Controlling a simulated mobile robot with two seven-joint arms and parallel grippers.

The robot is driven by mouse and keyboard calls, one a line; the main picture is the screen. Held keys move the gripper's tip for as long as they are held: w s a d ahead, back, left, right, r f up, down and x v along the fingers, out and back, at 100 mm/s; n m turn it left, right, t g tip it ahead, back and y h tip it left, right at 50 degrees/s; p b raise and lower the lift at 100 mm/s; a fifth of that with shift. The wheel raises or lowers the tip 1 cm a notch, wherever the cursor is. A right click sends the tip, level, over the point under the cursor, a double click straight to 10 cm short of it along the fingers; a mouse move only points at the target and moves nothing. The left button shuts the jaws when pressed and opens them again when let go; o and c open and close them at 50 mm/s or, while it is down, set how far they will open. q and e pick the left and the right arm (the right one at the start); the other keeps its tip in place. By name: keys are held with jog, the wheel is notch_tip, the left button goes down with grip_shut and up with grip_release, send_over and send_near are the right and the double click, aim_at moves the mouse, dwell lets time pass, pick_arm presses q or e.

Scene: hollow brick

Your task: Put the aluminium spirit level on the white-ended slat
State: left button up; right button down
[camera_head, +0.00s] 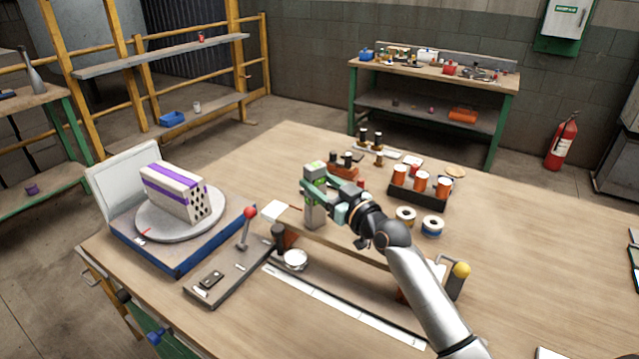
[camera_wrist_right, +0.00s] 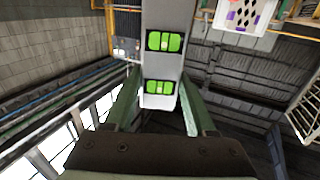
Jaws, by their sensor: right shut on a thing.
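The aluminium spirit level (camera_head: 314,208) is a grey bar with green vials. My right gripper (camera_head: 321,190) is shut on it and holds it upright, on end. In the right wrist view the level (camera_wrist_right: 168,75) sits between the two green fingers (camera_wrist_right: 162,112). The white-ended slat (camera_head: 340,244) is a long wooden strip with a white left end (camera_head: 276,211). The level's lower end is at or just above the slat near that end; I cannot tell if they touch. My forearm hides part of the slat. My left gripper is not in view.
A lever fixture (camera_head: 240,262) with a red knob stands left of the slat. A turntable (camera_head: 182,217) bears a hollow brick (camera_head: 177,190). An orange-can tray (camera_head: 420,197) and tape rolls (camera_head: 432,225) lie behind my arm. The table's right side (camera_head: 545,250) is mostly clear.

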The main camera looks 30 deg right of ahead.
jog(key=c, duration=0.7)
grip_release()
jog(key=shift+f, duration=0.2)
jog(key=o, duration=0.5)
jog(key=shift+r, duration=0.1)
jog(key=shift+r, duration=0.2)
jog(key=shift+s+f, duration=0.15)
jog(key=shift+s, duration=0.15)
jog(key=s, duration=0.3)
jog(key=s+d, duration=0.1)
jog(key=s, duration=0.7)
jog(key=shift+s+d+b, duration=0.15)
jog(key=shift+d+b, duration=0.15)
jog(key=shift+d, duration=0.05)
